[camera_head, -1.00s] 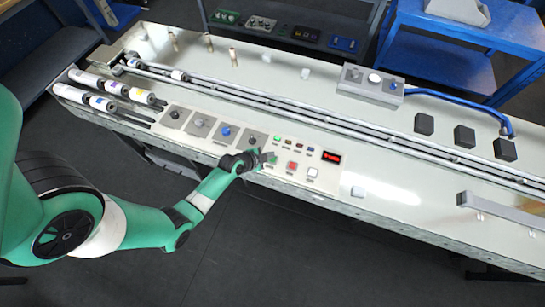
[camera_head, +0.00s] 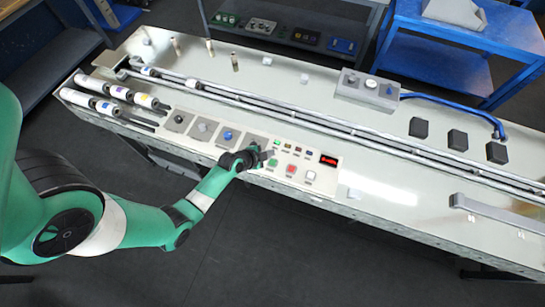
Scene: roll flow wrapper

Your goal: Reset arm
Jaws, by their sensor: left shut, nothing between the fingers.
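My left arm, green with dark joints, comes in from the left. Its gripper (camera_head: 266,156) is shut and empty. It is over the control panel (camera_head: 325,187) on the machine's front edge, close to the small buttons and the rightmost dark knob, which it partly hides. I cannot tell whether the fingertips touch the panel. The panel carries several knobs, a red button (camera_head: 291,169), a white button (camera_head: 310,176) and a lit red display (camera_head: 329,159). My right gripper is not in view.
White rolls (camera_head: 108,108) lie at the machine's left end. Long rails (camera_head: 300,117) run along its length. A grey switch box (camera_head: 368,90) with a blue cable and black blocks (camera_head: 457,140) stand toward the right. Blue shelving (camera_head: 440,60) stands behind. The floor in front is clear.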

